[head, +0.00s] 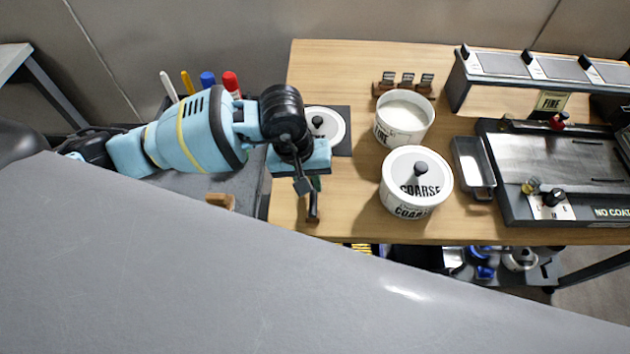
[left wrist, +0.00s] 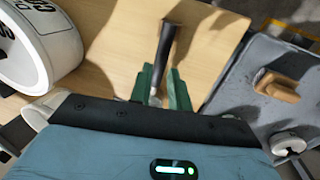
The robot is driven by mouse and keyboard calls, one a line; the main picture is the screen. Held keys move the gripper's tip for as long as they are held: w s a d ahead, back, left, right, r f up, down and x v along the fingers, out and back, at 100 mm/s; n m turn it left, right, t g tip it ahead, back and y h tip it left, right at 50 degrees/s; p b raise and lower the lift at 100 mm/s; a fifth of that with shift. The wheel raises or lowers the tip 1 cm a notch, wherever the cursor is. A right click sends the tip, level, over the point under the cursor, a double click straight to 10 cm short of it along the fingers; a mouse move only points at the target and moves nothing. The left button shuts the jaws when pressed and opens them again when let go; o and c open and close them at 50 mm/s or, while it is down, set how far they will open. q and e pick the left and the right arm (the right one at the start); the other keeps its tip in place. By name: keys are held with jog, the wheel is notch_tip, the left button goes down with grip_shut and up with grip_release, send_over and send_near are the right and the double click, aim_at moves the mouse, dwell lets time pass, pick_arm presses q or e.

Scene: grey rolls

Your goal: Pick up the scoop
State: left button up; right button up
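The scoop (left wrist: 163,48) shows in the left wrist view as a black handle with a metal end. A bit of shiny metal also shows down between my fingers, and the rest of it is hidden by my gripper. My left gripper (left wrist: 160,75) has its green fingers on either side of the handle; I cannot tell whether they press on it. In the head view my left gripper (head: 316,184) points down at the table's front left, with a dark handle (head: 313,210) just below it. My right gripper is not in view.
On the wooden table (head: 345,215) stand a lidded white COARSE pot (head: 408,205) right of my gripper and an open white pot (head: 402,122) behind it. A metal tray (head: 473,165) and a flat machine (head: 565,165) lie further right. A round white lid (head: 333,118) sits behind my gripper.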

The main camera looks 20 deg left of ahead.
aim_at(313, 192)
pick_arm(q)
jog(key=f, duration=0.1)
jog(key=f+b, duration=0.1)
jog(key=f, duration=0.1)
jog(key=f+b, duration=0.1)
jog(key=f, duration=0.1)
jog(key=shift+d, duration=0.4)
jog(key=shift+w+r, duration=0.1)
jog(key=shift+c, duration=0.5)
grip_shut()
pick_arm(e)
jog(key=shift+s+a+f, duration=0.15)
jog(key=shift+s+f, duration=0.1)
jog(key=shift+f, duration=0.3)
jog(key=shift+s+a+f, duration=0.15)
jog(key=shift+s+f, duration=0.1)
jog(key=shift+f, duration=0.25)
